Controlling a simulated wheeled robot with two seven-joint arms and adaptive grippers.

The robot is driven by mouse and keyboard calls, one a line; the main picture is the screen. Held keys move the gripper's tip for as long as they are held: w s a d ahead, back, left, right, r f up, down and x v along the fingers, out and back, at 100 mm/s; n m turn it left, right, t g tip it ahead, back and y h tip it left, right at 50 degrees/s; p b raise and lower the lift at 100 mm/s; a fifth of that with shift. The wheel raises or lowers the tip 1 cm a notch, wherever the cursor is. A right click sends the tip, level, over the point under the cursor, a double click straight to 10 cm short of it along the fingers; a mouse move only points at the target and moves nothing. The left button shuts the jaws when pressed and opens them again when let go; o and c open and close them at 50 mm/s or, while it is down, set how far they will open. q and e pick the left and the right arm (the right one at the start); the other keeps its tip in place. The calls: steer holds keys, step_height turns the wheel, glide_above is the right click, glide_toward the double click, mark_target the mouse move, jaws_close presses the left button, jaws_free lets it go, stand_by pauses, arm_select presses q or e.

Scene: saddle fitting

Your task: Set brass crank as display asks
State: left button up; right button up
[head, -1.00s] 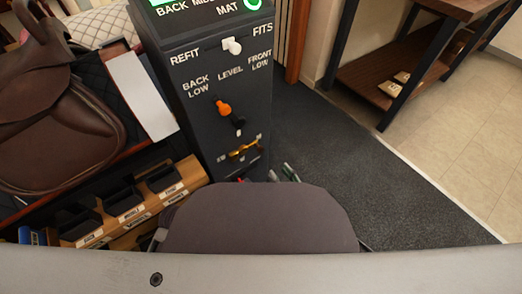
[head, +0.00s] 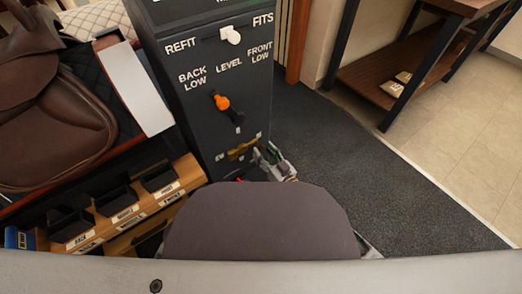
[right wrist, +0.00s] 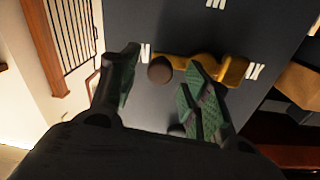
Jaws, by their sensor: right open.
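The brass crank (head: 240,151) is low on the front of the dark panel post, partly hidden by my right gripper (head: 272,160). In the right wrist view the brass crank (right wrist: 212,66) lies nearly level across the picture, with a round dark brown knob (right wrist: 160,70) at its left end. My right gripper (right wrist: 160,88) is open, its green-padded fingers on either side of the knob. I cannot tell whether they touch it. The display is out of view. My left gripper is not in view.
Above the crank are an orange lever (head: 221,102) by BACK LOW, LEVEL and FRONT LOW, and a white switch (head: 231,35) between REFIT and FITS. A brown saddle (head: 60,110) and labelled wooden bins (head: 130,205) stand left. Open carpet (head: 370,185) lies right.

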steer(key=shift+b+x, duration=0.35)
steer(key=shift+x, duration=0.95)
jaws_close()
